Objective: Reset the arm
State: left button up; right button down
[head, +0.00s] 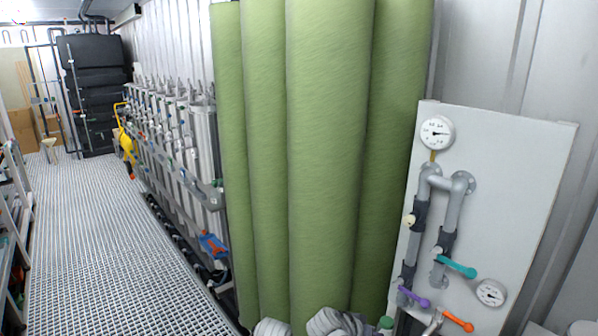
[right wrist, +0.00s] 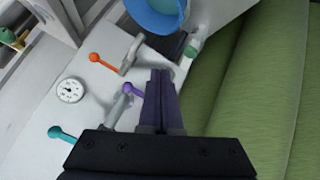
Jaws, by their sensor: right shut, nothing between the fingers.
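My right gripper (right wrist: 161,73) shows in the right wrist view, its two dark fingers together and empty. It points toward the white valve panel (right wrist: 95,85), and the fingers overlap the purple valve handle (right wrist: 133,89) in the picture; I cannot tell whether they touch it. An orange handle (right wrist: 95,57) is to the left of the fingertips and a teal handle (right wrist: 55,132) is lower left. In the head view the same panel (head: 530,160) stands at the right with its teal (head: 458,267), purple (head: 413,297) and orange (head: 458,321) handles. My left gripper is in neither view.
Tall green cylinders (head: 325,150) stand beside the panel and fill the right of the wrist view (right wrist: 270,90). A blue round object (right wrist: 155,15) is above the fingertips. Grey pipes and gauges (head: 436,133) project from the panel. A clear grated floor (head: 85,230) runs along the left.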

jog(key=s+a+f+n+g+y, duration=0.2)
jog(key=s+a+n+y, duration=0.1)
jog(key=a, duration=0.4)
jog(key=s+a+f+n+g+y+p, duration=0.1)
jog(key=s+a+f+n+g+y, duration=0.2)
jog(key=s+a+n, duration=0.3)
jog(key=shift+s+a+y+p, duration=0.3)
jog(key=shift+s+a+y, duration=0.35)
jog(key=shift+s, duration=0.5)
jog(key=shift+a, duration=0.1)
